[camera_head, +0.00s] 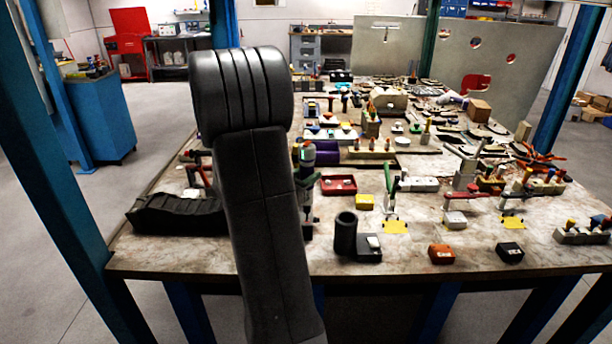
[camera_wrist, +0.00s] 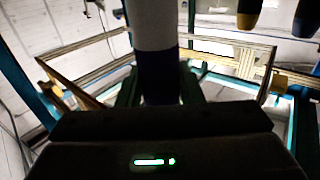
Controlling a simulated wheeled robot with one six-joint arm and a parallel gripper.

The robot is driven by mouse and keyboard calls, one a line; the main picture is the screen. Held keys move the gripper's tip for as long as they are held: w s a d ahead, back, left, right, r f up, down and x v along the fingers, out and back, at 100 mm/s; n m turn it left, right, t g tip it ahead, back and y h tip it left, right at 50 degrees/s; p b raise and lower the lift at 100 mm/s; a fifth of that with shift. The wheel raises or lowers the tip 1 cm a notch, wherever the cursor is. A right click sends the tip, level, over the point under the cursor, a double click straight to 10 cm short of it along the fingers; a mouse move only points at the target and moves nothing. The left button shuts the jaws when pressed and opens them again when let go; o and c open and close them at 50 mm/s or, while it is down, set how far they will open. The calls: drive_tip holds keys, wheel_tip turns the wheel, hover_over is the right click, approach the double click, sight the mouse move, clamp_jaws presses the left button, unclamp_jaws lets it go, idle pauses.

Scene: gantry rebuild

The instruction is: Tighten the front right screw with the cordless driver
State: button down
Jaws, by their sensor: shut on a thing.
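My gripper (camera_wrist: 157,88) is shut on an upright cylindrical tool, which I take to be the cordless driver (camera_wrist: 155,32). In the wrist view it has a pale grey body with a dark blue band near the jaws. In the head view a grey, blue and dark upright shape, likely the same driver (camera_head: 307,156), shows just right of my black arm. My arm hides most of my gripper there. The driver's tip is not clear. I cannot tell which of the small parts on the table is the front right screw.
The table (camera_head: 290,262) is crowded with small parts. A black cup-like holder (camera_head: 345,236) stands near the front edge, with an orange block (camera_head: 441,254) and a black block (camera_head: 509,252) to its right. A black ribbed piece (camera_head: 175,215) lies left of my arm. Blue posts flank the table.

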sight(301, 153)
drive_tip(key=shift+f, duration=0.3)
idle(1.8)
drive_tip(key=shift+r+p, duration=1.6)
drive_tip(key=shift+r, duration=0.2)
wheel_tip(301, 153, up, 4)
drive_tip(key=p, duration=0.3)
drive_tip(key=shift+p, duration=0.3)
